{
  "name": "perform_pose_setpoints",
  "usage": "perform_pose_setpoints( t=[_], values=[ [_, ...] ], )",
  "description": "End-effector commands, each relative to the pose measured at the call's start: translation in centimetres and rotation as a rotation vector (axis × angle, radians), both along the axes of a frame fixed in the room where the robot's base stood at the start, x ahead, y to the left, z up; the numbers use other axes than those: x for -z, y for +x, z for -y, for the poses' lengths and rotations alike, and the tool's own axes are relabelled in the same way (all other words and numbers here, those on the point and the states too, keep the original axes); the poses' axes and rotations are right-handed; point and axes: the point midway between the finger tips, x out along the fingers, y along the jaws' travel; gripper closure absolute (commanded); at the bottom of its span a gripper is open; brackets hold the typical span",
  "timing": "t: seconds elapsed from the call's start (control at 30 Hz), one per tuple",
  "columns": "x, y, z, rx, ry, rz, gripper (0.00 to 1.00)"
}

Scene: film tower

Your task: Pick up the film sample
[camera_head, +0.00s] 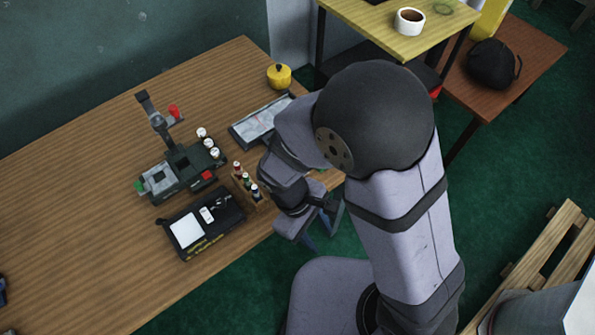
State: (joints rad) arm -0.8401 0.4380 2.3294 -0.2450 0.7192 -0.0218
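I cannot tell for certain which item is the film sample. A black case (237,226) lies on the wooden table and holds a flat white square (187,231) and small white pieces (207,214). A dark tray (236,132) with a pale, glossy sheet (262,120) in it lies farther back, partly hidden by my arm. My gripper (310,238) points down just off the table's right edge, to the right of the black case and apart from it. My arm partly covers its fingers, so their opening and any held thing are unclear.
A dark device (182,172) with a raised arm and red knob stands left of several white-capped bottles (208,143). A small wooden rack (244,186) holds several vials near my gripper. A yellow pot (279,76) stands at the back.

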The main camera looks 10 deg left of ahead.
Motion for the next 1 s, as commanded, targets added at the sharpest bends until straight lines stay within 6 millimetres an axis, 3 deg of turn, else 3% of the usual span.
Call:
perform_pose_setpoints(
  t=[0.1, 0.23, 0.4, 0.5, 0.7, 1.0],
  values=[
    [1.7, 2.3, -2.2, -0.281, -0.039, 0.010, 0.62],
    [2.2, 6.3, -4.2, -0.554, -0.067, 0.031, 0.62],
    [0.3, 12.7, -7.8, -0.935, -0.112, 0.086, 0.62],
    [-0.9, 15.3, -9.1, -1.164, -0.171, 0.084, 0.62],
    [-1.3, 16.1, -9.2, -1.399, -0.240, 0.000, 0.62],
    [-1.0, 16.2, -9.0, -1.451, -0.249, -0.031, 0.62]
  ],
)
